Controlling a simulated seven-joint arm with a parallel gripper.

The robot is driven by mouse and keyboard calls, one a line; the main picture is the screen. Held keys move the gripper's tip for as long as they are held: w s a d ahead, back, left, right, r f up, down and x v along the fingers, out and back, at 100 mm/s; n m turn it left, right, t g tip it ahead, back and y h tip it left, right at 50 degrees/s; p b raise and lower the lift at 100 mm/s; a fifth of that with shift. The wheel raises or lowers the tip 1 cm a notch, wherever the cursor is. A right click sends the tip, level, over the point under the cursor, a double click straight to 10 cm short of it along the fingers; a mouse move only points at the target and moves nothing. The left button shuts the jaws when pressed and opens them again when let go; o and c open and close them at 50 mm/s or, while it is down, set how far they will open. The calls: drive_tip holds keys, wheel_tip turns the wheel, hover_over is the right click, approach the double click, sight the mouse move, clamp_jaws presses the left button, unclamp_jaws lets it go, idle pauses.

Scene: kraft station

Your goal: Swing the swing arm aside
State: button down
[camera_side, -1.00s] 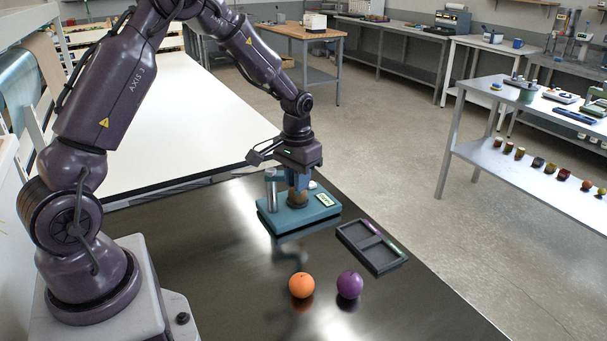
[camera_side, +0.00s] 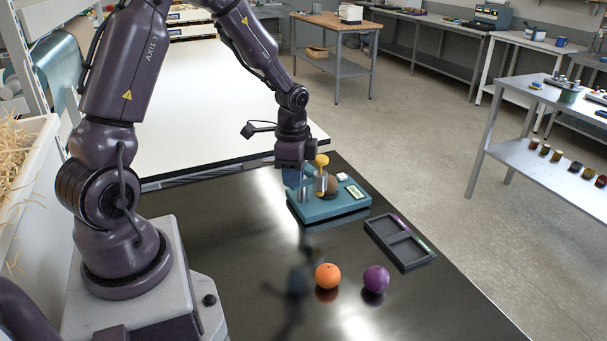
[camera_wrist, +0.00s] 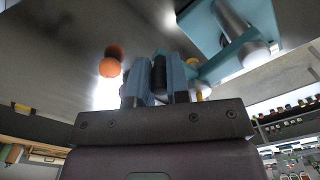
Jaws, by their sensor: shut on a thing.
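The tester (camera_side: 322,209) is a teal base with a small display, on the dark bench. A metal post (camera_side: 302,192) stands at its left; it also shows in the wrist view (camera_wrist: 234,18). The teal swing arm (camera_wrist: 222,66) reaches from the post to my gripper. A yellow knob on a silver cylinder (camera_side: 321,161) stands beside my gripper. A brown round thing (camera_side: 331,186) sits on the base, partly hidden by the cylinder. My gripper (camera_side: 292,179) is shut on the swing arm's dark end part (camera_wrist: 159,75), left of the brown thing.
An orange (camera_side: 327,276) and a purple ball (camera_side: 376,279) lie on the bench in front. A dark two-part tray (camera_side: 405,250) with thin sticks lies right of the tester. The bench left of the tester is clear.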

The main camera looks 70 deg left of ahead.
drive_tip(key=shift+s+a+r+m, duration=0.1)
drive_tip(key=shift+s+a+m, duration=0.2)
drive_tip(key=shift+m, duration=0.3)
drive_tip(key=shift+s+a+m, duration=0.2)
drive_tip(key=shift+s+m, duration=0.1)
drive_tip(key=shift+m, duration=0.3)
drive_tip(key=shift+a, duration=0.1)
drive_tip(key=c, duration=1.1)
unclamp_jaws()
wheel_tip(320, 180, up, 13)
